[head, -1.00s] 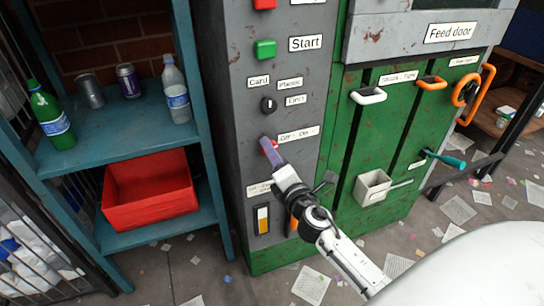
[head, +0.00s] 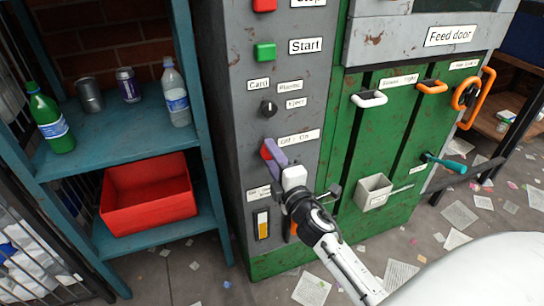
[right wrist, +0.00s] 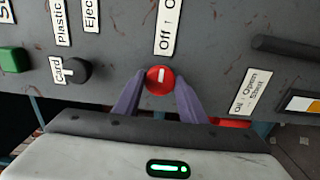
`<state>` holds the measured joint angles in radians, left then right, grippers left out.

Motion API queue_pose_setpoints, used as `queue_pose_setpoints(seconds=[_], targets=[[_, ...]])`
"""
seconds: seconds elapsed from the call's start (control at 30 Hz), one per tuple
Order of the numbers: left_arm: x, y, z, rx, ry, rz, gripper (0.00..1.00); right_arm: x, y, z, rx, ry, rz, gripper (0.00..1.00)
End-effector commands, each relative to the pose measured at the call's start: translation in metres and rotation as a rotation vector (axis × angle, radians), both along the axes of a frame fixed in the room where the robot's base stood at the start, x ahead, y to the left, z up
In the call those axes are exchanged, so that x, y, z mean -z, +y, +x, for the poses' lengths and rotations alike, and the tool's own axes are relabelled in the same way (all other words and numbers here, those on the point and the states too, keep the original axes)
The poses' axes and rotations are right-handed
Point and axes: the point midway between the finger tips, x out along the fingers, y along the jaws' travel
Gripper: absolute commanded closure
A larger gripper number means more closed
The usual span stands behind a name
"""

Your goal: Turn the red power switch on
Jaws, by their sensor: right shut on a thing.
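The red power switch (right wrist: 160,79) is a round red knob with a white mark, on the grey machine panel beside the "Off / On" label (right wrist: 167,25). In the head view the red switch (head: 266,152) is partly hidden behind my right gripper (head: 275,152). In the right wrist view the two purple fingers of my right gripper (right wrist: 158,88) stand on either side of the knob and are shut on it. The white mark on the knob runs roughly along the length of the fingers. My left gripper is not in view.
Above the switch are a black selector knob (head: 268,107), a green start button (head: 265,49) and a red button (head: 264,5). A black lever (head: 329,191) sticks out right of my wrist. A teal shelf (head: 110,131) with bottles, cans and a red bin (head: 148,207) stands left.

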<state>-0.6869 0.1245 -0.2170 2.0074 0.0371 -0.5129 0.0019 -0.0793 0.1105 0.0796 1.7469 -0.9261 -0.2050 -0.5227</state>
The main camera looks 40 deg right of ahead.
Motion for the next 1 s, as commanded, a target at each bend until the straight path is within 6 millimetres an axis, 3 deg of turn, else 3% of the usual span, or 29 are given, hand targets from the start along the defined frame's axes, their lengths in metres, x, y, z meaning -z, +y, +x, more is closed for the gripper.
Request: queue_pose_setpoints(seconds=[0.27,0.3,0.4,0.73,1.0], targets=[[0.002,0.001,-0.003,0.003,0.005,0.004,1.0,0.001,0.0,0.0,0.0,0.001,0.005,0.85],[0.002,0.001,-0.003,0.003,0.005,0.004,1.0,0.001,0.0,0.0,0.0,0.001,0.004,0.56],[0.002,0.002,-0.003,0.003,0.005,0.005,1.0,0.001,0.0,0.0,0.0,0.001,0.003,0.44],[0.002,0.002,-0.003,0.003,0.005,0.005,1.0,0.001,0.001,-0.005,0.0,0.001,0.002,0.44],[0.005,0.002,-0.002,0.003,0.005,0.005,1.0,0.003,0.012,-0.05,0.001,0.004,0.003,0.44]])
